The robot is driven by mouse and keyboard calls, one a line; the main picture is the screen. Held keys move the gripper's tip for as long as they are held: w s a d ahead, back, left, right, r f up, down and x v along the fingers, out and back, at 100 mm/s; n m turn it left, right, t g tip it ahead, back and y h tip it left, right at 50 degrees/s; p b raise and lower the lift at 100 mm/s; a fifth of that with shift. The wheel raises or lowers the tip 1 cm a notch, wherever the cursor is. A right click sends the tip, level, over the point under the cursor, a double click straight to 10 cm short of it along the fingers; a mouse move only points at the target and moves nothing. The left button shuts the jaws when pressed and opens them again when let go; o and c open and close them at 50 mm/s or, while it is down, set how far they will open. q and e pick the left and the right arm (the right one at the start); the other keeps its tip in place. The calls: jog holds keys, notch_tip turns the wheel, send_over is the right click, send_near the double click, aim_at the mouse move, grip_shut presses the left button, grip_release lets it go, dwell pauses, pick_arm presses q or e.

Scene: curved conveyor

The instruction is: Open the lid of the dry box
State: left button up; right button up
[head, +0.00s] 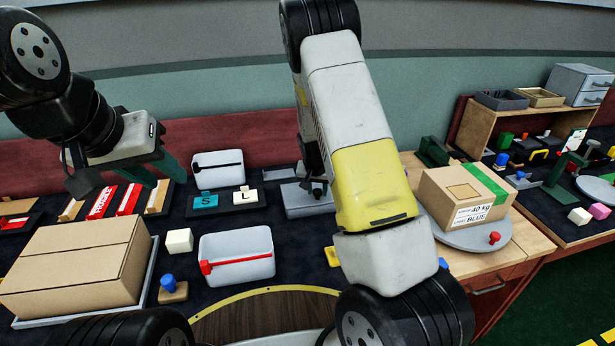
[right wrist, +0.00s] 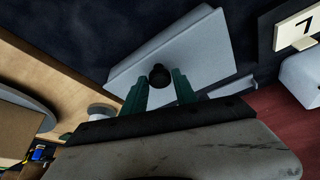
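A grey box with a flat lid and a dark knob, which looks like the dry box (head: 306,205), stands on the dark table, partly hidden behind my right arm in the head view. In the right wrist view the pale grey lid (right wrist: 200,45) lies flat on it, with the round black knob (right wrist: 160,75) on top. My right gripper (right wrist: 160,86) is open; its green fingers stand on either side of the knob, with gaps. I cannot tell whether the fingertips reach down around it. My left gripper (head: 165,172) is open and empty above the table at the left.
White boxes with a black strip (head: 218,168) and a red strip (head: 236,256) stand nearby, with S and L tiles (head: 224,200) between them. A cardboard box (head: 78,262) is at the left; another (head: 466,200) sits on a round grey turntable (head: 462,238) at the right.

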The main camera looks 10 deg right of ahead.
grip_shut()
dwell(1.1)
